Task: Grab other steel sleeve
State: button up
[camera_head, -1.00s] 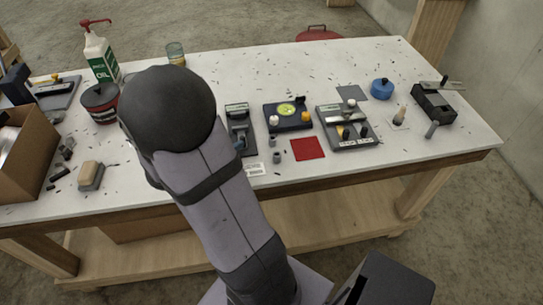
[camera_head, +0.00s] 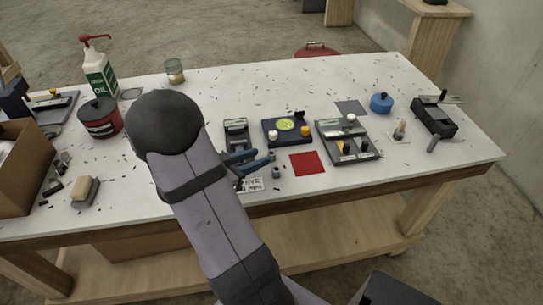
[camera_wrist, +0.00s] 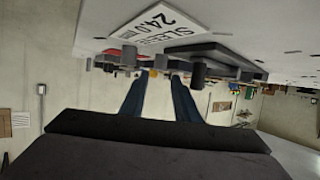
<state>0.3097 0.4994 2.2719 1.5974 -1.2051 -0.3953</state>
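Two small grey steel sleeves stand on the white bench left of the red square. The farther sleeve (camera_head: 271,156) is just beyond my fingertips, and the nearer sleeve (camera_head: 276,172) is a little in front of it. My gripper (camera_head: 263,157) is open, with its two blue fingers low over the bench and pointing right toward the sleeves. The wrist view is upside down and shows the fingers (camera_wrist: 158,80) apart.
A white sleeve label (camera_head: 249,185) lies beside the gripper. The red square (camera_head: 307,163) is to the right. A grey block (camera_head: 236,131), a dark gauge fixture (camera_head: 287,131) and a grey tray fixture (camera_head: 347,141) stand behind and to the right. The bench's front edge is close.

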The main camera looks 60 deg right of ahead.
aim_at(271, 153)
jog(key=shift+x, duration=2.55)
jog(key=shift+f, duration=0.15)
grip_shut()
